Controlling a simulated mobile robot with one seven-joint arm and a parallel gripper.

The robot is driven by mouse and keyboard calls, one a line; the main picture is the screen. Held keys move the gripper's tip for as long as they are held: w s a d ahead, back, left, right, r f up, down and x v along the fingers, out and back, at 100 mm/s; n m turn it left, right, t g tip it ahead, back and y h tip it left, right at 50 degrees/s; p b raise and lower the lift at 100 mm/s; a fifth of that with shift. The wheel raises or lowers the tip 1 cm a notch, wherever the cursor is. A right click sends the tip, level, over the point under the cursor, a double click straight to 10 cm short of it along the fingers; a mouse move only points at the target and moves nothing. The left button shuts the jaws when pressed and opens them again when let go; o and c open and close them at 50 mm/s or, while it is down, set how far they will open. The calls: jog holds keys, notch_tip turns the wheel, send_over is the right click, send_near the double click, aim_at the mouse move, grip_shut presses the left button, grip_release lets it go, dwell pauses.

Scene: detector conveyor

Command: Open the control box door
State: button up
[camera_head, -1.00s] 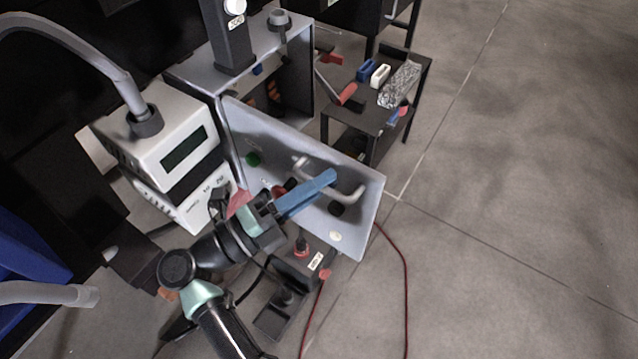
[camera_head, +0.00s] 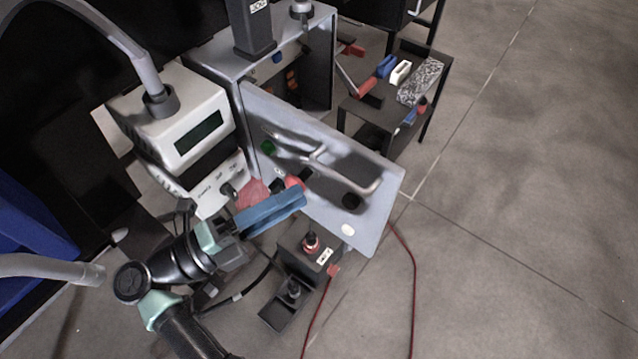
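The control box (camera_head: 215,58) is a grey metal cabinet at the upper middle. Its door (camera_head: 375,225) is swung wide open, hinged on the left edge, and the dark inside of the box shows. The door's face carries a metal bar handle (camera_head: 372,188), a green button (camera_head: 268,147), a red button and a dark knob. My gripper (camera_head: 303,197) has blue fingers and is in front of the door's lower left part, below the handle and apart from it. The fingers overlap in this view, so their opening is hidden.
A white device with a dark display (camera_head: 198,135) stands left of the door. A small black table (camera_head: 435,60) with tools and blocks stands behind it. A black box with a red button (camera_head: 310,243) and a red cable lie below the door. The floor at right is clear.

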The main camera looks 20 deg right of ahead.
jog(key=a, duration=0.3)
jog(key=a+b, duration=0.1)
jog(key=a, duration=0.1)
jog(key=shift+s+f, duration=0.2)
jog(key=shift+f, duration=0.2)
jog(key=shift+d, duration=0.1)
